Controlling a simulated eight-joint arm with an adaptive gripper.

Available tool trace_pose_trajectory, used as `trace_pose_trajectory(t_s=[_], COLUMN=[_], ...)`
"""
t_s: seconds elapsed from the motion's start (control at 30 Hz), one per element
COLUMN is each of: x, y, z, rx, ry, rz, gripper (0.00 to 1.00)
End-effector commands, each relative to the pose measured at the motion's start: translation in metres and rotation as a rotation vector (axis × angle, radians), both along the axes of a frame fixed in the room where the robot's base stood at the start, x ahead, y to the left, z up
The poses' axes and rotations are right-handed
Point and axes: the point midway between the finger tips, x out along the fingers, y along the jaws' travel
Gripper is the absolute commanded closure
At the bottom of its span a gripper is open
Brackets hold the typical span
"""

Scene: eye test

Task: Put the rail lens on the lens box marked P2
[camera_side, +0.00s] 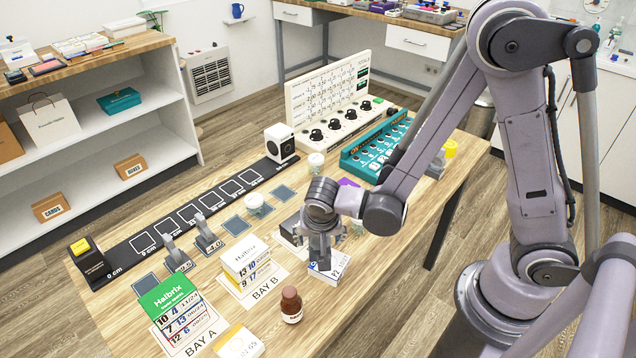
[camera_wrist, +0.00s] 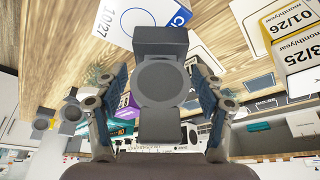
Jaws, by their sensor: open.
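My gripper (camera_side: 320,252) is over the middle of the table, above a small white box (camera_side: 326,272). In the wrist view its fingers (camera_wrist: 159,68) are apart. A dark grey piece with a round face (camera_wrist: 161,85) shows between them; I cannot tell whether it is a lens or part of the gripper. Two grey upright holders, one (camera_side: 172,251) marked -0.5 and the other (camera_side: 207,236) marked -4.0, stand on dark squares before the black rail (camera_side: 125,255). I see no lens clearly on the rail. No P2 mark is readable, so I cannot pick out that lens box.
Halbrix boxes stand at Bay A (camera_side: 170,302) and Bay B (camera_side: 247,262). A brown bottle (camera_side: 291,305) stands at the front. A teal panel (camera_side: 375,147) and a white knobbed console (camera_side: 330,103) are at the back. An empty dark square (camera_side: 236,226) lies before the rail.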

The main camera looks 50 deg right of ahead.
Motion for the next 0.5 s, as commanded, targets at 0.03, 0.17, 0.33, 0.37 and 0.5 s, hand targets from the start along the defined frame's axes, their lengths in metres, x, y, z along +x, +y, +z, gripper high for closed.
trace_pose_trajectory(t_s=[0.03,0.17,0.33,0.37,0.5], x=[0.000,-0.003,-0.009,-0.010,-0.015], y=[0.000,0.003,0.009,0.010,0.015], z=[0.002,0.012,0.031,0.035,0.052], rx=[0.000,-0.001,-0.001,-0.001,-0.001], ry=[0.000,0.001,-0.001,-0.001,-0.001], rz=[0.000,0.002,0.002,0.002,0.002], gripper=[0.31,0.31,0.31,0.31,0.31])
